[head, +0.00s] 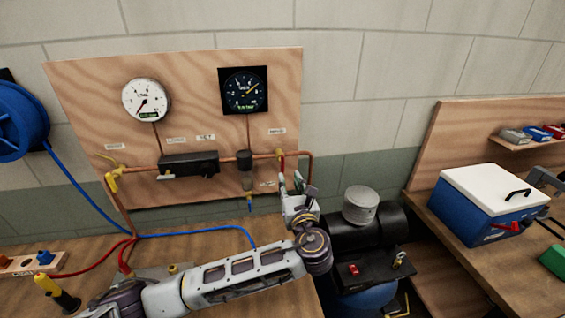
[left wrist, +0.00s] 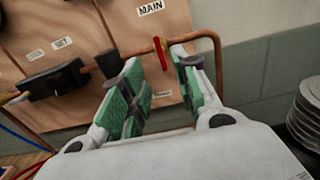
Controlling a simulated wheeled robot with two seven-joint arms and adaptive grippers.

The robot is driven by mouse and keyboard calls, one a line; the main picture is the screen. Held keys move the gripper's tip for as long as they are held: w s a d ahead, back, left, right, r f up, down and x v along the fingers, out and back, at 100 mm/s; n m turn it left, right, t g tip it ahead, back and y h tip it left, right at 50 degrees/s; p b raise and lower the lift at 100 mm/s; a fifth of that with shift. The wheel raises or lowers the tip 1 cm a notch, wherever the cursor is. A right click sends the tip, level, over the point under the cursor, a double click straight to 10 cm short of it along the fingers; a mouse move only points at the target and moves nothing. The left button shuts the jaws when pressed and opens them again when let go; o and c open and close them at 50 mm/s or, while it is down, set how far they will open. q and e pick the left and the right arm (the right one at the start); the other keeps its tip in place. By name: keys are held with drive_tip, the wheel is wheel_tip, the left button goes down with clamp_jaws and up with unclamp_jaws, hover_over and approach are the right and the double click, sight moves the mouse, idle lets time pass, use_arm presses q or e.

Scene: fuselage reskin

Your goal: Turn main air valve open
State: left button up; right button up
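The main air valve (head: 281,155) sits on the copper pipe at the right end of the wooden panel, under a label that reads MAIN in the left wrist view (left wrist: 151,8). Its red lever (left wrist: 160,53) hangs down roughly vertical. My left gripper (head: 291,182) is just below and in front of the valve. In the left wrist view my left gripper (left wrist: 160,75) is open, with the lever showing between its green-padded fingers. I cannot tell whether a finger touches the lever. My right gripper is not in view.
The panel (head: 90,85) carries a white gauge (head: 146,100), a black gauge (head: 244,91) and a dark regulator block (head: 189,164). A compressor (head: 370,235) stands right of my left gripper. A blue box with white lid (head: 480,205) is on the right bench.

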sight(283, 164)
use_arm(q)
drive_tip(key=shift+w+a+p, duration=0.4)
drive_tip(key=shift+w, duration=1.5)
drive_tip(key=shift+w+a+p, duration=0.35)
drive_tip(key=shift+w+p, duration=0.05)
drive_tip(key=shift+w, duration=1.45)
drive_tip(key=shift+w+a+p, duration=0.4)
drive_tip(key=shift+w, duration=1.5)
clamp_jaws()
